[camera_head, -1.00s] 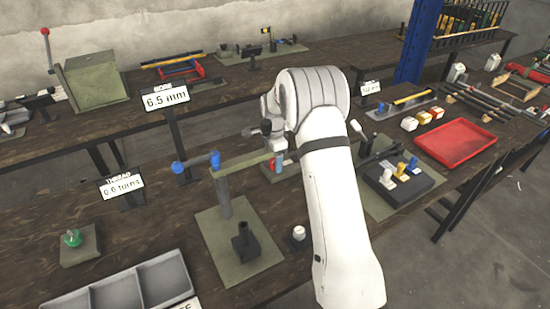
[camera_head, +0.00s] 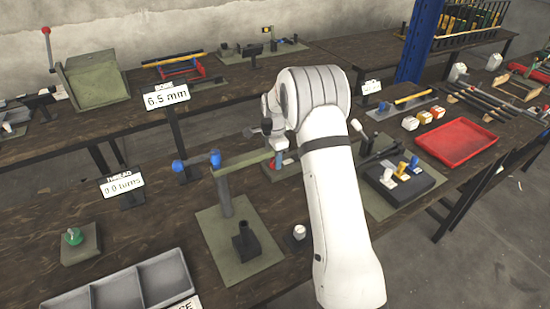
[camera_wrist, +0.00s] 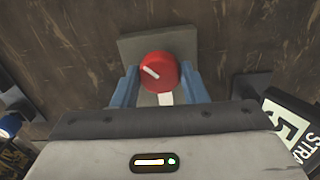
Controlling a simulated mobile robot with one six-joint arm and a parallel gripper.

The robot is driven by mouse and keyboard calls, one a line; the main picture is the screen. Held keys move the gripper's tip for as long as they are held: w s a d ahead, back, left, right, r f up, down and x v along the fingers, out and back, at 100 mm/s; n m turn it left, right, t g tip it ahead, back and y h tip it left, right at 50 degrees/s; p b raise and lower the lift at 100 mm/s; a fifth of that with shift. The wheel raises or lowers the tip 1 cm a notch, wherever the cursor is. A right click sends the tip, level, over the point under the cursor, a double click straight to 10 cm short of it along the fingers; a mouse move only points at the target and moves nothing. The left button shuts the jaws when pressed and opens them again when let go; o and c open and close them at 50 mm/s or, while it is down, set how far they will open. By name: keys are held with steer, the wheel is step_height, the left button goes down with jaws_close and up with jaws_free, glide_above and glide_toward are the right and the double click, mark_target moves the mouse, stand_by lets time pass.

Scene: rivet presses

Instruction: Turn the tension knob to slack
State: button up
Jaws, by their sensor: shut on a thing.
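The red round knob (camera_wrist: 152,74) sits on a grey plate (camera_wrist: 130,46) in the wrist view. A white line on its face slants from upper left to lower right. A white mark (camera_wrist: 166,99) shows on the plate just below the knob. My gripper (camera_wrist: 158,80) has its two blue fingers on the knob's left and right sides, shut on it. In the head view my gripper (camera_head: 277,162) is low behind the press arm, partly hidden by my own arm, and the knob is mostly hidden there.
Signs read 6.5 mm (camera_head: 166,97) and 0.0 turns (camera_head: 122,185). A red tray (camera_head: 457,143) and a dark block (camera_head: 398,182) lie right.

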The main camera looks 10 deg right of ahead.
steer(key=shift+w+n, duration=0.1)
steer(key=shift+n, duration=0.2)
steer(key=n+b, duration=0.2)
steer(key=n, duration=0.2)
steer(key=shift+n, duration=0.3)
steer(key=shift+r+n+b, duration=0.15)
steer(key=shift+n+b, duration=0.25)
steer(key=shift+n, duration=1.8)
steer(key=o, duration=1)
steer(key=shift+c, duration=0.2)
step_height(320, 180, up, 8)
steer(key=shift+f+b, duration=0.2)
steer(key=shift+b, duration=0.15)
